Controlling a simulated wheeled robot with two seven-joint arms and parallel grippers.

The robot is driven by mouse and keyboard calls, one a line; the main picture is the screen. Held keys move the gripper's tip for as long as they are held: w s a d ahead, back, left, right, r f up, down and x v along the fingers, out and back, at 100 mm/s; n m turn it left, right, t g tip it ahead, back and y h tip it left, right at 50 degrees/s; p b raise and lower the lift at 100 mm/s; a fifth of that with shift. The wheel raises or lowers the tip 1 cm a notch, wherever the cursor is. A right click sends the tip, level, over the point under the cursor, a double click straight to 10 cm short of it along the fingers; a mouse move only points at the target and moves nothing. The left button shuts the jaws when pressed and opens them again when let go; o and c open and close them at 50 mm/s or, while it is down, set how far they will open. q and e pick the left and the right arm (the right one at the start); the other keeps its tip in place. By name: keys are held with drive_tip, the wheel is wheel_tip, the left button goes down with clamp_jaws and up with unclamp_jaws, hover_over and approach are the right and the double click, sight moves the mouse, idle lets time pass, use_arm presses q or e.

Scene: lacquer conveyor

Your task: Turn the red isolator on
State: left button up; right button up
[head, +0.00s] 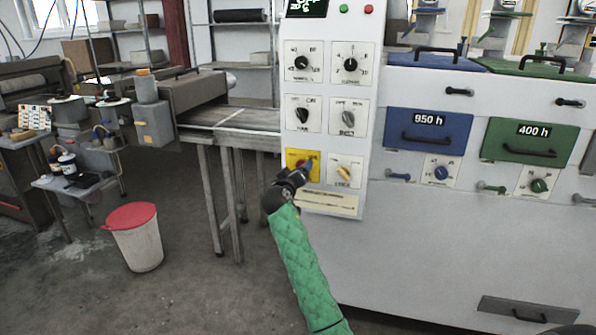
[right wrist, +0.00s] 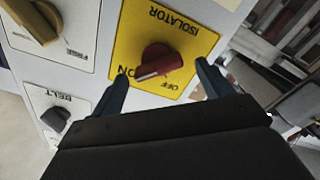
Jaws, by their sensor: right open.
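The red isolator knob (right wrist: 158,62) sits on a yellow plate (right wrist: 190,42) marked ISOLATOR, ON and OFF, upside down in the right wrist view. Its grip bar lies slightly slanted, with its left end near the partly hidden ON lettering. My right gripper (right wrist: 162,72) is open, with one dark finger on each side of the knob. I cannot tell whether the fingers touch it. In the head view my right gripper (head: 298,174) is at the yellow plate (head: 294,160) and hides most of the knob. My left gripper is not in view.
The control panel (head: 324,118) carries several other knobs close by, including a yellow-orange one (head: 345,171) just right of the isolator and a BELT knob (right wrist: 56,118). Blue (head: 427,138) and green (head: 529,143) drawers are at right. A red-lidded bin (head: 136,240) stands left.

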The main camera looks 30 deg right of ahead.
use_arm(q)
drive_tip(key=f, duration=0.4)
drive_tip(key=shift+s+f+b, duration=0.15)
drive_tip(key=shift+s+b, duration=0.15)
drive_tip(key=shift+b, duration=0.05)
use_arm(e)
drive_tip(key=v, duration=0.6)
drive_tip(key=shift+a, duration=0.2)
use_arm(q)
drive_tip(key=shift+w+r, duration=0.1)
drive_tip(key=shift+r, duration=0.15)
use_arm(e)
drive_tip(key=shift+s, duration=0.1)
